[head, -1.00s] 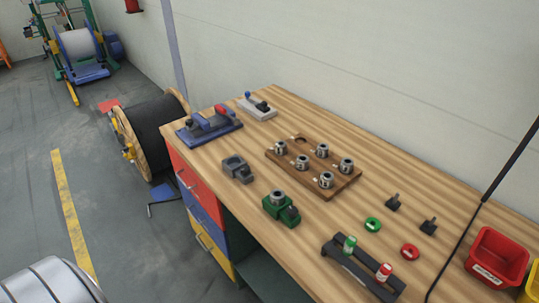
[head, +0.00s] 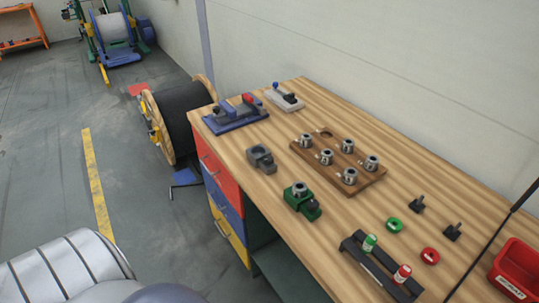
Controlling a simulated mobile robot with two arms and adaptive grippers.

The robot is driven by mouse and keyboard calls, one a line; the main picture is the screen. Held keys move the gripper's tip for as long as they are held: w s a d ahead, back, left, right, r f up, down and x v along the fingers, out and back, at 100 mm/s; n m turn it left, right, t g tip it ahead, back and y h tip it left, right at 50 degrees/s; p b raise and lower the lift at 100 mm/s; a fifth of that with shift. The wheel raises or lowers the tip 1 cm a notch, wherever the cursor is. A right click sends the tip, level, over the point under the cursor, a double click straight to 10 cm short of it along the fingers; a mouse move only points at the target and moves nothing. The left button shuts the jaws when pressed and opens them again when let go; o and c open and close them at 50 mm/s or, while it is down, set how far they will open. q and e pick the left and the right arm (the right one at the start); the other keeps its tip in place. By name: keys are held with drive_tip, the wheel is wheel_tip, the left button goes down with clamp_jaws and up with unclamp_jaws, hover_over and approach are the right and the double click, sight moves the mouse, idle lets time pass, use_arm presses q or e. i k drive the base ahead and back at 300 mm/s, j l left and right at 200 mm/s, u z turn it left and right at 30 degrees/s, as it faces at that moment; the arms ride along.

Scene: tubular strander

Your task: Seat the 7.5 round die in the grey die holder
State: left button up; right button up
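The grey die holder (head: 261,158) sits on the workbench left of the wooden die board, and its round seat looks empty. I cannot read sizes on the dies, so I cannot tell which is the 7.5. A green holder (head: 302,200) nearer the front has a metal die in it. Neither gripper is in view.
A blue clamp fixture (head: 236,116) and a grey-white lever tool (head: 284,98) stand at the bench's far end. A black rack (head: 382,267) with green and red pieces is at the front. Green (head: 394,225) and red (head: 430,256) rings and a red bin (head: 516,271) lie right.

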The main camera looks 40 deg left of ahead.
sight(255, 154)
drive_tip(key=i+j+z, duration=0.2)
drive_tip(key=j, duration=0.5)
drive_tip(key=j+z, duration=0.2)
drive_tip(key=j, duration=0.5)
drive_tip(key=k, duration=0.1)
